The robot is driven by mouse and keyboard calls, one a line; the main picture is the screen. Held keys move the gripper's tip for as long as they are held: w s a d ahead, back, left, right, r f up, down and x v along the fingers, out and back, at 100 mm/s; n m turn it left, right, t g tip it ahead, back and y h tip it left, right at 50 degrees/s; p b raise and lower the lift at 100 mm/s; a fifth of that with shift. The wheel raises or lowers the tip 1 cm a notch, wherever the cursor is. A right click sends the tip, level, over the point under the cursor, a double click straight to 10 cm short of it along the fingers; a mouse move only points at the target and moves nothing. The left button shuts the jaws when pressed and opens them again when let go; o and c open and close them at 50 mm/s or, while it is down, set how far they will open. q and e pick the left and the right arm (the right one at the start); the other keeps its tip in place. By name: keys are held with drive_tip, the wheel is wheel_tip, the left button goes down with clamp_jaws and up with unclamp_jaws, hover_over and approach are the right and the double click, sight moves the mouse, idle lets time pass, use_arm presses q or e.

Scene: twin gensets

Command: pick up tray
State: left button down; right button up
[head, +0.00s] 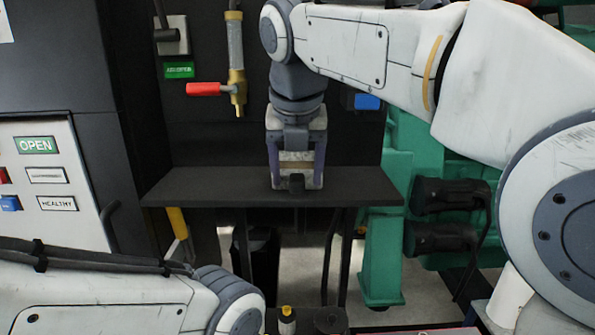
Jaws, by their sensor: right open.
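No tray can be made out for certain in the head view. My right gripper (297,180) points down over the middle of a dark flat shelf (215,187), with its two fingers apart. A small tan strip and a small dark block show between and by the fingers; I cannot tell whether they belong to the gripper or to something behind it. My left arm comes in at the lower left, and its gripper is out of the frame.
A gauge pipe with a red-handled valve (205,89) hangs behind the shelf. A control panel (45,175) with an OPEN label stands at left. Green machinery (385,245) stands at right. A small bottle (287,320) shows at the bottom edge. The shelf's sides look bare.

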drive_tip(key=shift+x, duration=0.95)
drive_tip(key=shift+c, duration=0.3)
clamp_jaws()
drive_tip(key=shift+r, duration=0.1)
